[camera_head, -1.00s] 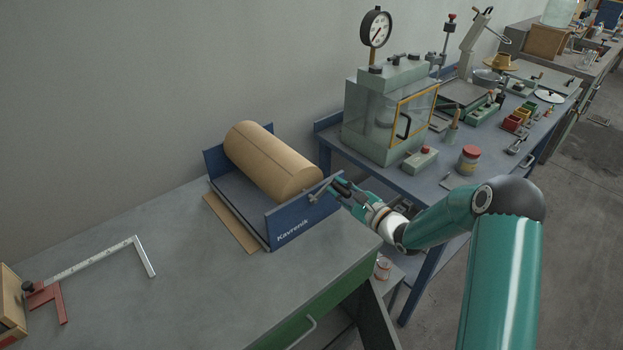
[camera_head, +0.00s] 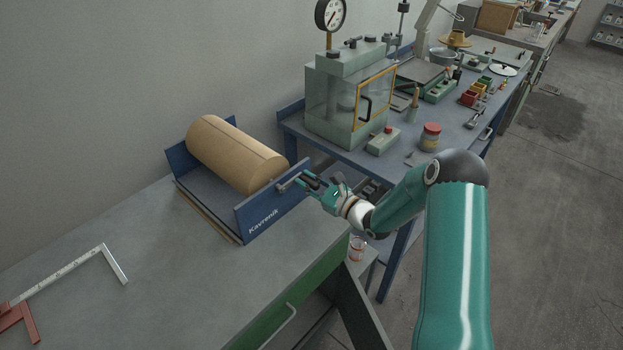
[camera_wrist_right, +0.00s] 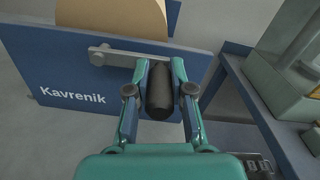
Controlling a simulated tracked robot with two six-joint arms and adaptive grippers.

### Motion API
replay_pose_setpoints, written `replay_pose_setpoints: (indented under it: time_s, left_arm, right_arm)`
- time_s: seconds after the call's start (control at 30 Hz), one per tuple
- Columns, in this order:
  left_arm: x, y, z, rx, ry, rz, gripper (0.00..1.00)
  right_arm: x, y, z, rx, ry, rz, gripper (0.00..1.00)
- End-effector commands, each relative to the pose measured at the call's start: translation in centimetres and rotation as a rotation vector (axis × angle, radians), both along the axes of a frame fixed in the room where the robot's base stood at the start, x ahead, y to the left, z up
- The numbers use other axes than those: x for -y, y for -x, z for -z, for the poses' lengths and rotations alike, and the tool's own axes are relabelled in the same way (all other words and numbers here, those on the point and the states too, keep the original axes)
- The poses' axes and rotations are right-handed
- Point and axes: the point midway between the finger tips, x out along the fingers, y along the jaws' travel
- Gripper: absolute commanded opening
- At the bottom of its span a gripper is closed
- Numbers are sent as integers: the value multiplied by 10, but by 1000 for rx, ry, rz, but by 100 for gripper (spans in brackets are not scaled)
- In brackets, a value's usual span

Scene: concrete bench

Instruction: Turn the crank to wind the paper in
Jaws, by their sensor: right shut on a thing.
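A large brown paper roll (camera_head: 235,152) lies in a blue holder marked Kavrenik (camera_head: 262,222) on the bench. A narrow strip of brown paper (camera_head: 207,218) shows along the holder's lower left edge. The grey crank arm (camera_wrist_right: 122,57) is on the holder's outer blue end plate and points right in the right wrist view. Its black handle (camera_wrist_right: 159,92) stands out towards my wrist camera. My right gripper (camera_head: 307,182) is at the crank, its fingers on both sides of the handle and shut on it. My left gripper is in neither view.
A white ruler with a red end (camera_head: 62,270) lies on the bench (camera_head: 170,290) at left. A blue table (camera_head: 345,150) stands behind to the right, with a glass-fronted press (camera_head: 343,98), a red-lidded jar (camera_head: 430,137) and small parts. A can (camera_head: 357,247) stands below the bench's right end.

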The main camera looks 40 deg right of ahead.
Motion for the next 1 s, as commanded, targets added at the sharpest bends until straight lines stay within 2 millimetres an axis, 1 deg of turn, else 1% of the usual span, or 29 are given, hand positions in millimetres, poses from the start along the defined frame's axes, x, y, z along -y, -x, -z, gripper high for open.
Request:
replay_pose_setpoints:
  time_s: [0.03, 0.1, 0.13, 0.27, 0.3, 0.73, 0.87, 1.0]
  left_arm:
    - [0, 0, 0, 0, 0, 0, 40]
    - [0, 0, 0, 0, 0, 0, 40]
    - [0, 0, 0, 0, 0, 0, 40]
    - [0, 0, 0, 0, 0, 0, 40]
    - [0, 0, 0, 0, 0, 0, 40]
    - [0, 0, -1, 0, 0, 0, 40]
    - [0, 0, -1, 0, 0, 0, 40]
    - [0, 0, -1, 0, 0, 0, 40]
  right_arm:
    - [1, -2, -3, 8, 2, 2, 0]
    - [1, -2, -4, 10, 3, 2, 0]
    - [1, -2, -4, 11, 4, 2, 25]
    - [1, -2, -4, 10, 4, 1, 47]
    - [1, -1, -4, 10, 3, 1, 48]
    - [2, 3, -2, 6, 2, 2, 48]
    - [6, 15, -2, 5, 3, 3, 48]
    - [11, 38, -2, 4, 2, 5, 48]
